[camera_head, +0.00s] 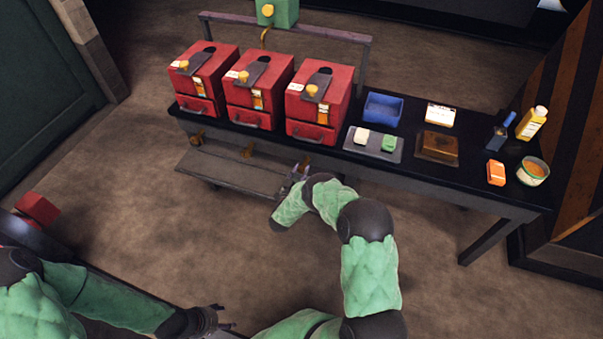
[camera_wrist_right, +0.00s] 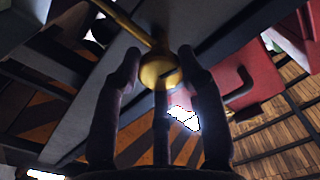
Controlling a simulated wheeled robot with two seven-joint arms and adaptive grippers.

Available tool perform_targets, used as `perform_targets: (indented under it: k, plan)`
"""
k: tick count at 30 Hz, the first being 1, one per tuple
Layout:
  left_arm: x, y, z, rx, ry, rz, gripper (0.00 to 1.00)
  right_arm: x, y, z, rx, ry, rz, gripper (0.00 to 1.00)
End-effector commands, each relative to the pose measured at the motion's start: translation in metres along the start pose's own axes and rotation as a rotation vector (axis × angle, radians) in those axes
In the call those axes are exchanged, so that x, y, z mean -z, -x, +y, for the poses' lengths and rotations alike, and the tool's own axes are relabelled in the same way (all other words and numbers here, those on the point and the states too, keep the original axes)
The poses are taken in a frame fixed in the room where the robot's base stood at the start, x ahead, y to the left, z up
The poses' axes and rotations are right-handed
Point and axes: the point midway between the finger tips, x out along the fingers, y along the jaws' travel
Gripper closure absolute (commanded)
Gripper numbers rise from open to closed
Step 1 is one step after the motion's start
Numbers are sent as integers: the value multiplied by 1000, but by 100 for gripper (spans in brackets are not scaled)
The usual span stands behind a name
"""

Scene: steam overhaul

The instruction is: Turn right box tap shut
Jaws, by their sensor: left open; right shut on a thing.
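Three red boxes stand in a row on a dark table; the right box (camera_head: 318,98) is nearest the table's middle. Below its front is the right tap, mostly hidden by my right gripper (camera_head: 300,171) in the head view. The right wrist view shows the tap as a brass ball with a rod (camera_wrist_right: 158,71) running up and left. The fingers of my right gripper (camera_wrist_right: 160,85) are closed around the brass ball. My left gripper (camera_head: 216,320) is open and empty at the bottom of the head view, far from the boxes.
The left tap (camera_head: 197,137) and middle tap (camera_head: 248,150) hang above a low grey shelf (camera_head: 225,172). On the table are a blue bin (camera_head: 383,107), a grey tray (camera_head: 372,146), a brown block (camera_head: 438,145) and bottles.

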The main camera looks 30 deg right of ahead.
Motion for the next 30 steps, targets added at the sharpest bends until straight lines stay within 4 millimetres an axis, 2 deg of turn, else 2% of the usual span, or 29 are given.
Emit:
perform_targets:
  k: [1,30]
  plan:
    - [0,0,0,0,0,0,41,-4,3,1,1,-38,-11,93]
    - [0,0,0,0,0,0,41,-5,4,-2,-2,-953,-16,93]
